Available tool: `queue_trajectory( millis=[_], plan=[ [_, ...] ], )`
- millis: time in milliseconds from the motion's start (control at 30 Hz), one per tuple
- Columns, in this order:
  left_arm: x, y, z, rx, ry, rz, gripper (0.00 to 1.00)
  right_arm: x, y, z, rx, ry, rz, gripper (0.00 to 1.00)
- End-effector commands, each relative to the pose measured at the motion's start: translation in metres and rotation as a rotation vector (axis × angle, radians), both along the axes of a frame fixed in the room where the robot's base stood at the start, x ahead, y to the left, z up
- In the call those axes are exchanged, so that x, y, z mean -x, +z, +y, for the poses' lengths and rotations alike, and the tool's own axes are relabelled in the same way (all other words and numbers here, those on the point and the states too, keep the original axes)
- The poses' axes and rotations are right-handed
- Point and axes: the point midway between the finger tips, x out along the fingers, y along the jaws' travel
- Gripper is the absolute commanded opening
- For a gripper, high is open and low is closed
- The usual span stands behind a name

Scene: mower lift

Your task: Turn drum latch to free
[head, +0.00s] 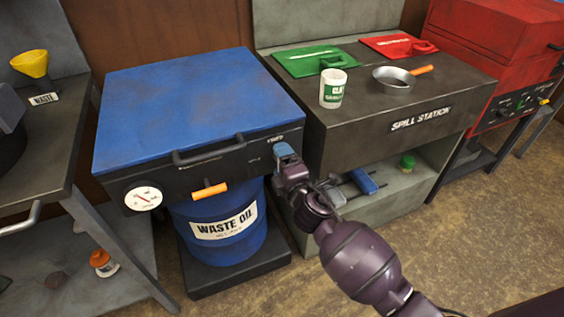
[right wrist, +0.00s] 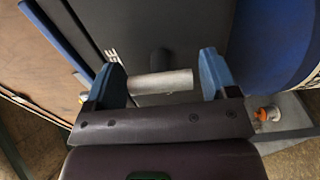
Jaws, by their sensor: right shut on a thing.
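The waste oil station has a blue lid (head: 195,95) over a dark front panel with a black bar handle (head: 208,149). A blue drum (head: 232,245) labelled WASTE OIL stands under it. My right gripper (head: 283,152) is at the panel's right end, beside small white lettering too small to read. A dark stub (right wrist: 159,60) shows behind the handle. In the head view the gripper hides the handle. My left gripper is out of view.
An orange-handled lever (head: 209,189) and a white dial gauge (head: 143,197) are on the station's front. The spill station (head: 400,125), with a cup (head: 333,88) and a pan (head: 394,80), stands close on the right. A grey bench (head: 60,130) stands left. The front floor is clear.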

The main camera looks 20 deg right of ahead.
Motion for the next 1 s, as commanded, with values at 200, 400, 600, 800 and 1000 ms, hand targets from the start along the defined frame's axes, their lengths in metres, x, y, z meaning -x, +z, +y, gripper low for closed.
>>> queue_trajectory(
  millis=[200, 400, 600, 800, 1000],
  plan=[
    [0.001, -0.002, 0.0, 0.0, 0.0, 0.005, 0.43, 0.0, -0.001, 0.0, -0.008, 0.0, 0.002, 0.56],
    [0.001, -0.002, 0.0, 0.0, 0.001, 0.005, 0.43, 0.0, -0.001, 0.0, -0.008, 0.0, 0.001, 0.84],
    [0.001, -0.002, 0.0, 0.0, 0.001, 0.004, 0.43, 0.0, 0.0, 0.0, -0.007, 0.0, 0.001, 1.0],
    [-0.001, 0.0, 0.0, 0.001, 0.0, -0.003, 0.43, 0.002, 0.0, 0.0, -0.006, 0.0, 0.001, 1.0],
    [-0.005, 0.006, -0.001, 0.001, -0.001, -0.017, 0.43, 0.022, 0.001, -0.001, -0.007, 0.0, 0.0, 1.0]
  ],
)
